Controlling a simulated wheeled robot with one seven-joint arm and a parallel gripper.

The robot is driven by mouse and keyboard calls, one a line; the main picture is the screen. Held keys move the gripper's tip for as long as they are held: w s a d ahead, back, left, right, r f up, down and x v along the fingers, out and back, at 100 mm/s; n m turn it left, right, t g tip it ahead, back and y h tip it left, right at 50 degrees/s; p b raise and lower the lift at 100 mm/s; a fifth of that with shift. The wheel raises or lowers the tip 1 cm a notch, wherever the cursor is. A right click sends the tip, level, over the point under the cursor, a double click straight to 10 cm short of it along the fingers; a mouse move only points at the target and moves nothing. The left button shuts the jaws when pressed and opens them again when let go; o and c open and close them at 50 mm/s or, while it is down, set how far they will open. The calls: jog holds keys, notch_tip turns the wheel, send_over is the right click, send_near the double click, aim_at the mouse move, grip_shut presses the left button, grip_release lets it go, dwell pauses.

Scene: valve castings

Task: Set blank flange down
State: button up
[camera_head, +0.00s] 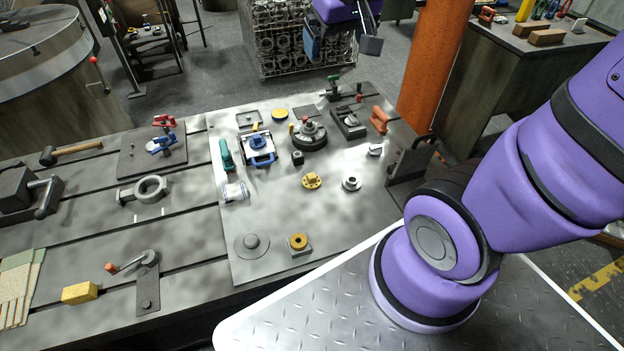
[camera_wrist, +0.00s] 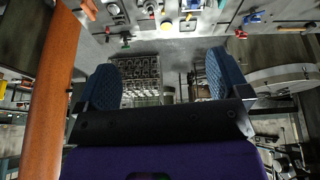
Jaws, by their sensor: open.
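A grey round disc with a raised centre (camera_head: 252,244) lies flat at the near left of the light metal plate. A small grey flange with a raised hub (camera_head: 351,183) lies at the plate's right. A yellow flanged piece (camera_head: 312,181) lies left of that. A yellow ring on a grey square block (camera_head: 298,243) sits at the near edge. I cannot tell for sure which is the blank flange. My gripper (camera_head: 342,40) is beyond the table's far edge, high near the wire basket. In the wrist view my gripper (camera_wrist: 162,82) has its blue fingers wide apart, with nothing between them.
The light plate (camera_head: 230,275) lies on the slotted table and has bare room in its middle. A dark round fixture (camera_head: 310,135), a blue clamp (camera_head: 261,147) and an orange-handled tool (camera_head: 379,119) crowd its far side. An orange post (camera_head: 434,65) stands at the right.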

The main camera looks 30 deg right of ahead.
jog(key=w+d+f, duration=0.1)
jog(key=w+f, duration=0.6)
jog(key=f, duration=0.2)
jog(key=g, duration=0.2)
send_over(312, 176)
jog(key=s+a+f+x, duration=0.1)
jog(key=s+x, duration=0.2)
jog(key=x, duration=1.5)
jog(key=shift+m+g+y, duration=0.3)
jog(key=shift+m+g, duration=0.1)
jog(key=shift+m, duration=0.1)
jog(key=f, duration=1.4)
jog(key=shift+s+a+f, duration=0.25)
jog(key=shift+s+a, duration=0.05)
jog(key=shift+a, duration=0.05)
jog(key=shift+w+d+f, duration=0.1)
jog(key=shift+f, duration=1.6)
jog(key=shift+w+d+f, duration=0.15)
jog(key=shift+f, duration=1.55)
jog(key=shift+c, duration=0.2)
jog(key=c, duration=1.3)
